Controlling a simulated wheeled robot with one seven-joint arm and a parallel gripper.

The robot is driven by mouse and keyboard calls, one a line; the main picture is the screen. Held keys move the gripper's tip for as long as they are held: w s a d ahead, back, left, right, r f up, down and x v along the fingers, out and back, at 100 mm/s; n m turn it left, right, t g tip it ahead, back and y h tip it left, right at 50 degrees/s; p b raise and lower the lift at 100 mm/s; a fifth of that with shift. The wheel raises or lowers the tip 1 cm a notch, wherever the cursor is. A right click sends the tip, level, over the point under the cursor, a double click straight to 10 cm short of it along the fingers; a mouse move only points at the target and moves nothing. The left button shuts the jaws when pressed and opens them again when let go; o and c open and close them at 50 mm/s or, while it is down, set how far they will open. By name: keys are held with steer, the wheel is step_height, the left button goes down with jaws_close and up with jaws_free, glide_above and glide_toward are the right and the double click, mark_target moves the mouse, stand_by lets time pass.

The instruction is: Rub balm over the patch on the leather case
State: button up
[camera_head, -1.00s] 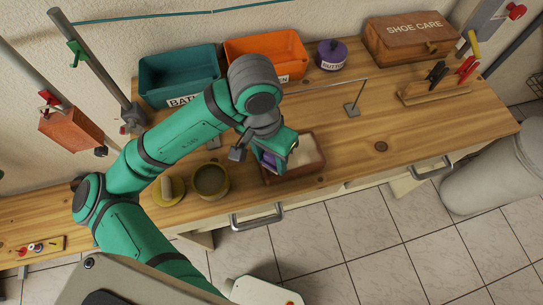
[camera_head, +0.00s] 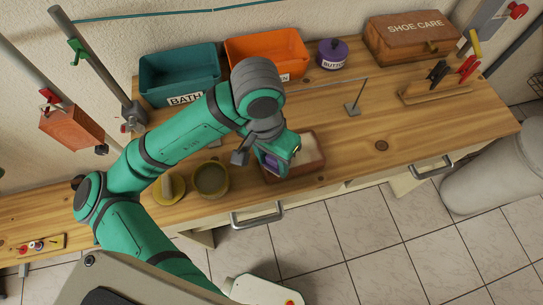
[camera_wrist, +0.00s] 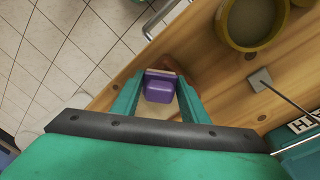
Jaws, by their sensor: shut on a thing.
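My gripper (camera_head: 278,160) is shut on a purple block (camera_wrist: 160,90), which shows between the two green fingers in the wrist view. In the head view it is low over a brown, flat case (camera_head: 317,168) with a pale whitish area (camera_head: 308,150) on top, at the front edge of the bench. The gripper hides the left part of the case. Whether the block touches the pale area, I cannot tell. A round mustard-yellow tin (camera_head: 211,179), open with dull contents, stands left of the case. A yellow round piece with a knob (camera_head: 170,189) lies left of the tin.
A thin metal rod on a small base (camera_head: 352,108) stands behind the case. The bench right of the case is clear.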

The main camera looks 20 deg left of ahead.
steer(key=shift+w+a, duration=0.7)
steer(key=shift+w, duration=0.2)
steer(key=shift+s+d, duration=0.1)
steer(key=shift+s, duration=0.05)
steer(key=shift+s+d, duration=0.6)
steer(key=shift+s, duration=0.25)
steer(key=shift+w+a, duration=0.7)
steer(key=shift+w, duration=0.3)
steer(key=shift+s+d, duration=0.7)
steer(key=shift+s, duration=0.25)
steer(key=shift+w+a, duration=0.35)
steer(key=shift+w, duration=0.15)
